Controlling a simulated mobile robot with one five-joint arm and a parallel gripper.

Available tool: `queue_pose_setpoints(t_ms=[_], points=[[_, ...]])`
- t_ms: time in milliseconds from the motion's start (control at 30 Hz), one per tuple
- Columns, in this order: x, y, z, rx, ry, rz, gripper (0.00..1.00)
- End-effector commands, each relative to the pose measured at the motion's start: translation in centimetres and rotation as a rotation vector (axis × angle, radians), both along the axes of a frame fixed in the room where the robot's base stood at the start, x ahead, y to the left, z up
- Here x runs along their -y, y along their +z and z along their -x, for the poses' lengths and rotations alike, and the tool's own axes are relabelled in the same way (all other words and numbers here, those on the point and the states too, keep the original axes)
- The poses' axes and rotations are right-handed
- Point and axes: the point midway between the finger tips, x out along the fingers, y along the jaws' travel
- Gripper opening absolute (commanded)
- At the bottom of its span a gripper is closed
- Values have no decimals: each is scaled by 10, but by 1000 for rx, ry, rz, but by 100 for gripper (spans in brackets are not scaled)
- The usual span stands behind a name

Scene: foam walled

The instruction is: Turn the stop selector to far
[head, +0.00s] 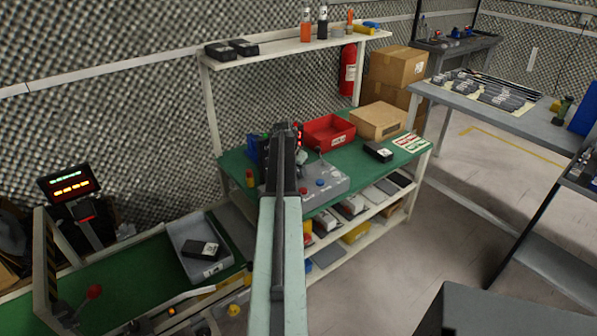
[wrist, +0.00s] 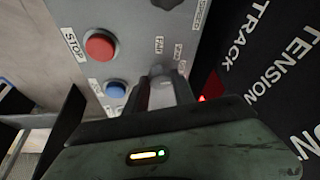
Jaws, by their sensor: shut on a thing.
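The grey control box (head: 328,180) stands on the green bench; my arm covers its left part. In the wrist view its face shows a red button (wrist: 99,46) beside a STOP label and a blue button (wrist: 116,89). My gripper (wrist: 163,92) is shut on the pale selector knob (wrist: 161,91), which shows between the fingers. A FAR label (wrist: 158,45) lies just beyond the knob, with another small label to its right. The fingers hide much of the knob, so I cannot tell its exact setting. My gripper is hidden behind my arm in the head view.
A dark panel (wrist: 280,50) lettered TRACK and TENSION stands close on the right in the wrist view. On the bench are a red bin (head: 329,132), a cardboard box (head: 378,121) and a black box (head: 378,152).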

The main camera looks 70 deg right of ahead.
Motion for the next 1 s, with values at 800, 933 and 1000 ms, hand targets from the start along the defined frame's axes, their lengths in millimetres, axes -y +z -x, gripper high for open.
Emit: queue_pose_setpoints(t_ms=[800, 933, 1000], points=[[1, 0, 5, 3, 742, 0, 0], [2, 0, 6, 3, 864, 0, 0], [2, 0, 7, 3, 931, 0, 0]])
